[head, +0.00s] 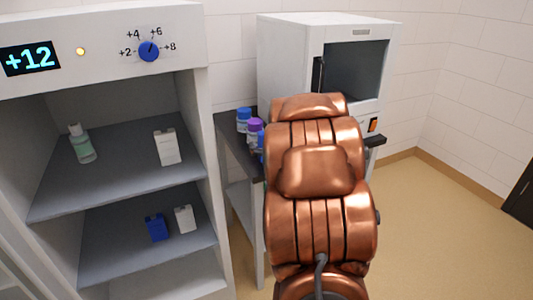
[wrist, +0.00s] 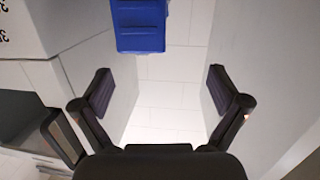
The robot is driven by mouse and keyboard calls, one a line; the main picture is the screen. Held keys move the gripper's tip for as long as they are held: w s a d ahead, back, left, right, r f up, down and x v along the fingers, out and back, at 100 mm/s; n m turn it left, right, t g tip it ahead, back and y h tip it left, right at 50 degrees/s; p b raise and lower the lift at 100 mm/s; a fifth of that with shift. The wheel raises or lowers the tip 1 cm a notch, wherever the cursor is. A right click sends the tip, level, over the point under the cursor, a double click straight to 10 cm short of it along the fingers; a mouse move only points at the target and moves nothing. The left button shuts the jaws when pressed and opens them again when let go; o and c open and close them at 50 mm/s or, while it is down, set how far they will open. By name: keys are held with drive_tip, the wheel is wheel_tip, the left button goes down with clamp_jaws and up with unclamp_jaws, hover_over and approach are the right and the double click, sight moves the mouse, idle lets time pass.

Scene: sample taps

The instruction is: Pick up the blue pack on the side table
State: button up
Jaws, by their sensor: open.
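In the wrist view a blue pack (wrist: 140,30) shows at the top edge, partly cut off by the frame. My gripper (wrist: 160,90) is open and empty, its two dark fingers well apart. The pack lies beyond the fingertips, a little left of the middle between them, and is not touched. In the head view my copper arm covers much of the side table (head: 234,142) and hides my gripper. A sliver of something blue (head: 261,142) shows at the arm's left edge; I cannot tell if it is the pack.
A blue-capped bottle (head: 243,121) and a purple-capped bottle (head: 255,132) stand on the side table. A white appliance (head: 287,58) is behind. The open cabinet at left holds a green bottle (head: 81,146), a white box (head: 166,147), another blue pack (head: 156,228) and a small white box (head: 184,219).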

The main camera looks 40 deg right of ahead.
drive_tip(key=shift+t, duration=0.8)
drive_tip(key=shift+w+d+f, duration=0.2)
drive_tip(key=shift+w+d, duration=1.25)
drive_tip(key=shift+w, duration=0.1)
drive_tip(key=shift+w+d+f, duration=0.15)
drive_tip(key=shift+w+d, duration=1.25)
drive_tip(key=shift+w, duration=0.15)
drive_tip(key=shift+c, duration=0.2)
drive_tip(key=c, duration=1.8)
